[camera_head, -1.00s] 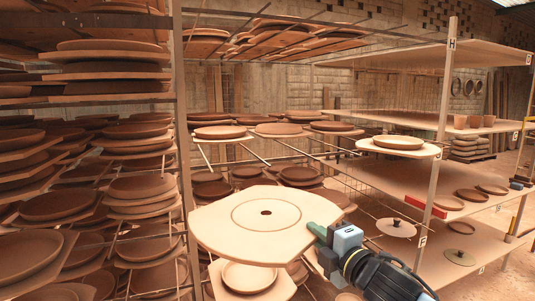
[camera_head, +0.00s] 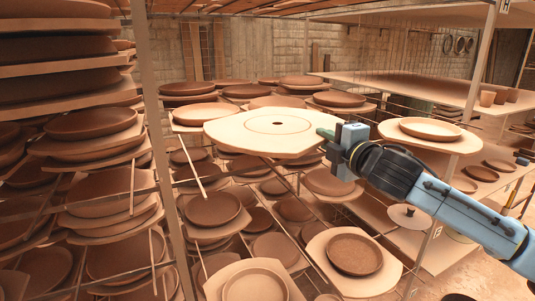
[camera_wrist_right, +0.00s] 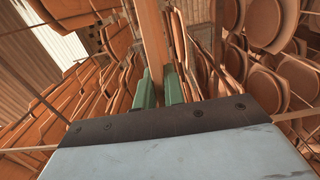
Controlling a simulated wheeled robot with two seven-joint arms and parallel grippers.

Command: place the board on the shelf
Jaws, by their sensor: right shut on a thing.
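The board (camera_head: 265,140) is a pale, rounded slab with a ring line and a small dark hole in its middle. My right gripper (camera_head: 327,134) is shut on its right edge and holds it about level. In the right wrist view the board (camera_wrist_right: 153,45) shows edge-on between the green fingers (camera_wrist_right: 160,88). The shelf (camera_head: 205,175) is a rack of thin rods bearing boards with clay plates. The board is in front of its upper row and hides part of it. I cannot tell whether it touches the rods. My left gripper is not in view.
A pale board with a plate (camera_head: 430,130) stands close to the right of my gripper. A metal post (camera_head: 153,130) and full stacks of plates (camera_head: 100,195) are on the left. A wide, mostly bare shelf (camera_head: 400,88) is at the back right.

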